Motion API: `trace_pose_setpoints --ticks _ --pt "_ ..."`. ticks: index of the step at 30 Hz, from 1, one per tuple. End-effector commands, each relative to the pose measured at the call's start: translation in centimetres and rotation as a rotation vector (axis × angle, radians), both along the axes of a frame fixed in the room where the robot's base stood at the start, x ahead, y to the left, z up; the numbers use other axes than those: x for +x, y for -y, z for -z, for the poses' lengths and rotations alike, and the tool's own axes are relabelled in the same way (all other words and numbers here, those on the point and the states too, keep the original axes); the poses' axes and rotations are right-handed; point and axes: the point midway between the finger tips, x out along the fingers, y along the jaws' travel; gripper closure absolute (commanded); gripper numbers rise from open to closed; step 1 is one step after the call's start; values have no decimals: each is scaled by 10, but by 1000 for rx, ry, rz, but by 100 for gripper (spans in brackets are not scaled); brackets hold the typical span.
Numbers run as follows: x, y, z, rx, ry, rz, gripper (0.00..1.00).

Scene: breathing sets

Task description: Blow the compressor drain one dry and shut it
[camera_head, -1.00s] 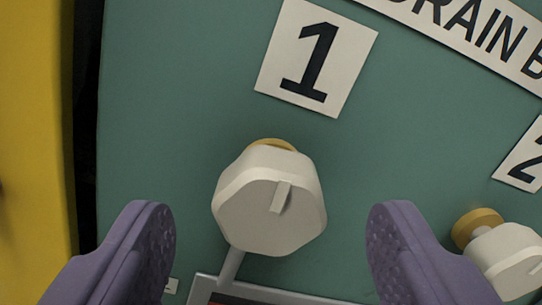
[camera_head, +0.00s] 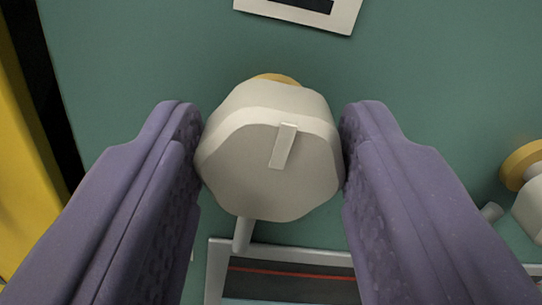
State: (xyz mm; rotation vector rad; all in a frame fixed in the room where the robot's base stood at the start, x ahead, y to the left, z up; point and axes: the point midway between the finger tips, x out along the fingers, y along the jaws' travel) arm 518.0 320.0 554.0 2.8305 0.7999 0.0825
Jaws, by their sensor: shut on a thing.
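The drain one knob (camera_head: 262,185) is off-white and many-sided, with a raised pointer bar on its face, and sits in the middle of the view. The bar stands nearly upright, its top leaning slightly right. A brass collar (camera_head: 277,79) shows behind the knob. My gripper (camera_head: 271,150) is shut on the knob, one purple finger against each side. A short pale pipe (camera_head: 243,235) runs down below the knob. The white number plate (camera_head: 318,12) above is cut off by the top edge.
A framed window (camera_head: 290,277) with a red line lies below the knob, partly hidden by my right finger. A second knob (camera_head: 530,200) with a brass collar is at the right edge. Green panel (camera_head: 420,70) surrounds them. A yellow upright (camera_head: 25,190) stands at the left.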

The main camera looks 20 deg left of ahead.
Motion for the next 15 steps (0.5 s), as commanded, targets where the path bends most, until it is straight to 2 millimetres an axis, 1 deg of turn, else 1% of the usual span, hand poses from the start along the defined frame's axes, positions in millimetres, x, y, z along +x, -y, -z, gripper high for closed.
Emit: trace_pose_setpoints --ticks 5,6,8,9,15 --pt "0 0 0 -1 -1 0 83" --pt "0 0 0 -1 -1 0 45" --pt "0 0 0 -1 -1 0 32" --pt "0 0 0 -1 0 1 27" --pt "0 0 0 -2 0 1 27"
